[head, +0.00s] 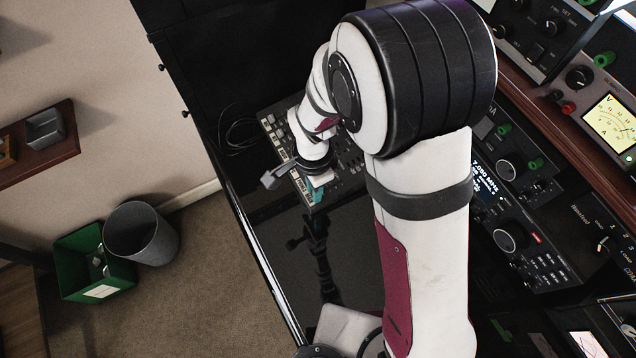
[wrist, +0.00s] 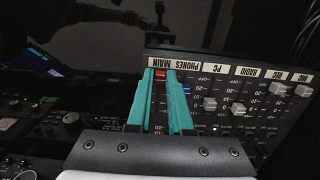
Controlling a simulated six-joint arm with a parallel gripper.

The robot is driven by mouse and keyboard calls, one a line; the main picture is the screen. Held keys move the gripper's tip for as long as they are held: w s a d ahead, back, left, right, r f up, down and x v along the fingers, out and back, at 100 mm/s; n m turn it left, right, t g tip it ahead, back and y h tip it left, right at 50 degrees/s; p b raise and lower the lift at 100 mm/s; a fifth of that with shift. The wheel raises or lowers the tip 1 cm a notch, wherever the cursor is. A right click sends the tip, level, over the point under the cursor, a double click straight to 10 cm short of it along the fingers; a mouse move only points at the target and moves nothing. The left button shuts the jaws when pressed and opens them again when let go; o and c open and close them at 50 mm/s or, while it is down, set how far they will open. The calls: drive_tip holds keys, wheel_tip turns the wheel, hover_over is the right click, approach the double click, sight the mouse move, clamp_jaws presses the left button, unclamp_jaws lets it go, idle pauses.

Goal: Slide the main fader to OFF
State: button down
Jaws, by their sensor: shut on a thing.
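The mixer panel (wrist: 225,85) appears upside down in the wrist view; in the head view, part of the mixer (head: 275,125) shows behind my arm. The main fader's red cap (wrist: 160,74) is in the MAIN column, close to the label strip and about level with the OFF marks. My gripper (wrist: 160,78) has its two teal fingers on either side of this cap and is shut on it. In the head view my gripper (head: 317,187) is low over the mixer's near edge; the red cap is hidden there. Exact contact and the cap's lower part are hard to see.
The blue PHONES cap (wrist: 186,88) is close beside the right finger. White caps for PC (wrist: 209,104) and RADIO (wrist: 238,108) stand further right. Glossy black desk (head: 285,245) lies open in front of the mixer. Radio units (head: 510,200) stand at right.

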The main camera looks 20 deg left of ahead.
drive_tip(key=c, duration=0.8)
unclamp_jaws()
wheel_tip(320, 180, up, 16)
drive_tip(key=shift+f, duration=0.1)
drive_tip(key=s+d+n, duration=0.1)
drive_tip(key=s+d, duration=0.3)
drive_tip(key=d, duration=0.1)
drive_tip(key=s+d+r+n+y, duration=0.1)
drive_tip(key=s+d, duration=0.4)
drive_tip(key=d, duration=0.1)
drive_tip(key=s+d+n, duration=0.1)
drive_tip(key=s+d, duration=0.4)
drive_tip(key=shift+s+d+r+y, duration=0.15)
drive_tip(key=shift+d+r+y, duration=0.1)
drive_tip(key=shift+r+y, duration=0.15)
